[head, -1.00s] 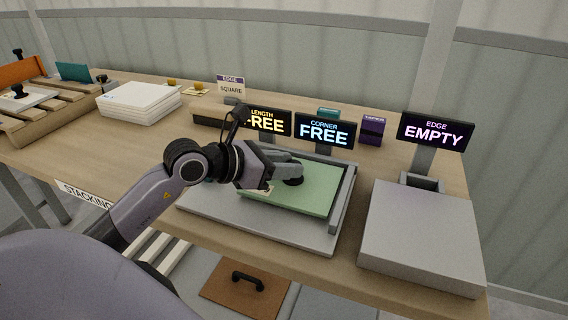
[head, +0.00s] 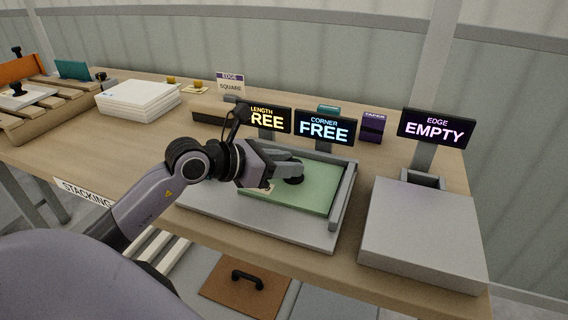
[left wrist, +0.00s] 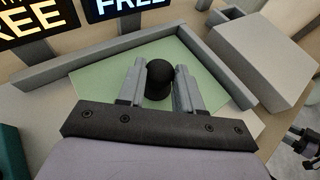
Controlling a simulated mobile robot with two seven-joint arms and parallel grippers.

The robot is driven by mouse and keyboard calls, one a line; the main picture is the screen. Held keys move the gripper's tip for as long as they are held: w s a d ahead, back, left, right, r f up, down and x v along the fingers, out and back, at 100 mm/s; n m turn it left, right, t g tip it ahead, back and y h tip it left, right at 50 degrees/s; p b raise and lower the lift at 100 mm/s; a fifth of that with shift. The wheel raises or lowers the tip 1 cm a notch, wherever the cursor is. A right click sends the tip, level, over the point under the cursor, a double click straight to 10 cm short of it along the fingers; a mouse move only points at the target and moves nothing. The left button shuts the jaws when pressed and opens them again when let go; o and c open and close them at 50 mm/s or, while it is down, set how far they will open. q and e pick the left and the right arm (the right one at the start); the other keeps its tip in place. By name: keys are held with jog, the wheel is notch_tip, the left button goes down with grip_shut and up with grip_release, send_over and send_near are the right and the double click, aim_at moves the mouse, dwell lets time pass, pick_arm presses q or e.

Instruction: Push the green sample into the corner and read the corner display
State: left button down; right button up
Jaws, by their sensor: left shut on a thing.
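The green sample (head: 318,199) lies flat on a grey plate (head: 215,208) with raised fences along its back and right sides. It also shows in the left wrist view (left wrist: 205,84), close to both fences. My left gripper (head: 285,172) is shut on the black knob (left wrist: 159,80) on top of the sample. The corner display (head: 324,128) stands behind the plate and reads "CORNER FREE". My gripper and arm hide the sample's left part.
The length display (head: 270,119), partly hidden, shows "REE". The edge display (head: 436,128) reads "EDGE EMPTY" behind a grey block (head: 422,230) at right. A white stack (head: 138,102) and a wooden rack (head: 45,118) stand at left.

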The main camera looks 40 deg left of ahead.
pick_arm(q)
jog(key=shift+w, duration=0.15)
jog(key=shift+w+d, duration=0.1)
jog(key=shift+d, duration=0.3)
dwell(1.0)
jog(key=c, duration=0.7)
grip_release()
jog(key=shift+b+v, duration=0.3)
jog(key=shift+v, duration=3.25)
